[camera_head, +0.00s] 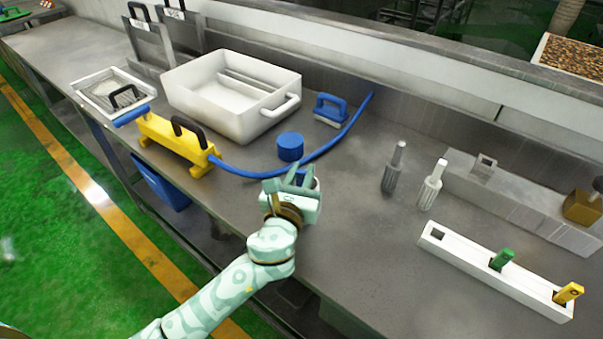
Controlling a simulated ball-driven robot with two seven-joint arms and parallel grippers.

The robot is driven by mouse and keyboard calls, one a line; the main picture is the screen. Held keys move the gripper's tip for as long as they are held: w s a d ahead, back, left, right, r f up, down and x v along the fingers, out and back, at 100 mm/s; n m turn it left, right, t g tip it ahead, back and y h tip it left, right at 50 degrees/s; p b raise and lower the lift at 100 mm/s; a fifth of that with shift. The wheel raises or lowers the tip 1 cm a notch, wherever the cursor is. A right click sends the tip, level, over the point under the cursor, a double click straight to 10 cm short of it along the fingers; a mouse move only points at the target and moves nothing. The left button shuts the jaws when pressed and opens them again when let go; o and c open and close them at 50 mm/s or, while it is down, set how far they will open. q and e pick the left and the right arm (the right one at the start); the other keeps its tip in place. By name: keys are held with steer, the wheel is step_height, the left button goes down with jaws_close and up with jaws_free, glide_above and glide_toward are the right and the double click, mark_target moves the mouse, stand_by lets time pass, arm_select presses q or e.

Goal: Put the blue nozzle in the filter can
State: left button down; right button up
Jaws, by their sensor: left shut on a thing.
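My left gripper (296,181) is above the bench, just in front of a short blue cylinder (290,146). It is shut on a small blue piece, which looks like the blue nozzle (309,179); the fingers hide most of it. A white rack (465,268) at the lower right holds a green block (502,259) and a yellow block (568,292), and its left slot is empty. I cannot tell for sure which thing is the filter can. My right gripper is not in view.
The bench between gripper and rack is clear.

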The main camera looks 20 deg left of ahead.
arm_select(q)
steer(key=shift+f, duration=0.55)
steer(key=c, duration=1.3)
jaws_free()
steer(key=shift+r, duration=0.1)
steer(key=shift+r, duration=0.35)
steer(key=shift+s+r, duration=0.2)
steer(key=shift+r, duration=0.1)
steer(key=s, duration=0.7)
steer(key=s+p, duration=0.1)
steer(key=s, duration=0.3)
steer(key=shift+s+d+f, duration=0.1)
steer(key=shift+s+d, duration=0.2)
